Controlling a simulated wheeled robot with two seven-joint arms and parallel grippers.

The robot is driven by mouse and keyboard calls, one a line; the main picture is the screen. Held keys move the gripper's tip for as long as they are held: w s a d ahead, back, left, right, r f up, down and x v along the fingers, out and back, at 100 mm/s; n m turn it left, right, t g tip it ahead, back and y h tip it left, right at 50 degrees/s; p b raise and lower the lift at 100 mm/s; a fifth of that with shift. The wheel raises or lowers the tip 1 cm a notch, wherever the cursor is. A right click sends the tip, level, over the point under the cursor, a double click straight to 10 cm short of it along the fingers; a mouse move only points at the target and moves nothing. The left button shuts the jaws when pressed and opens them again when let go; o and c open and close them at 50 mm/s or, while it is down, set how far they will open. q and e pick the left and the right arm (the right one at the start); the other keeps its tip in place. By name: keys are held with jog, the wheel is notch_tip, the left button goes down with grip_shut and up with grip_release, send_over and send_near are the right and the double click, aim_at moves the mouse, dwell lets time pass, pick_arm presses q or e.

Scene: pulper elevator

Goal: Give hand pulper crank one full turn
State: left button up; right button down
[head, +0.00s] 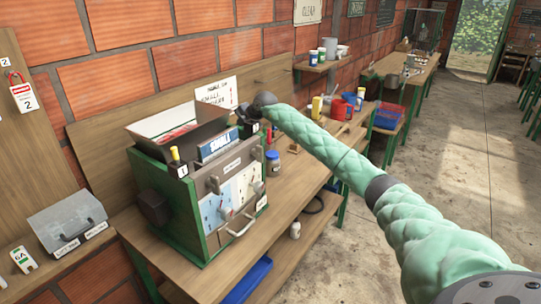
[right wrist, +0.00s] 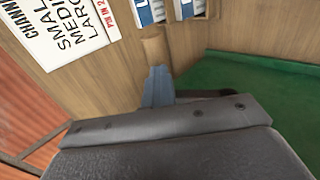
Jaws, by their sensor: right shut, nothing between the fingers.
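The hand pulper is a green and grey box machine (head: 180,232) on the wooden bench, with a hopper of red fruit (head: 180,128) on top. My right gripper (head: 246,118) is at its far right top corner, small and dark in the head view. In the right wrist view, the shut blue-grey fingers (right wrist: 158,86) lie close to a wooden cylindrical handle (right wrist: 153,46), which looks like the crank's grip; I cannot tell whether they touch. A dark bar (right wrist: 212,93) beside the fingers may be the crank arm. The crank is not clear in the head view. My left gripper is out of view.
A green surface (right wrist: 260,80) lies to the right of the fingers. A channel-size sign (right wrist: 62,32) stands behind. A grey metal box (head: 67,221) lies at left. The floor at right is open.

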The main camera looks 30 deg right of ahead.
jog(key=shift+w+a+r, duration=0.15)
jog(key=shift+w+a, duration=0.25)
jog(key=shift+a, duration=0.2)
jog(key=shift+w+d+f+b, duration=0.3)
jog(key=shift+f+b, duration=0.05)
jog(key=shift+f, duration=0.25)
jog(key=c, duration=0.8)
grip_release()
jog(key=p+v, duration=0.2)
jog(key=v, duration=0.8)
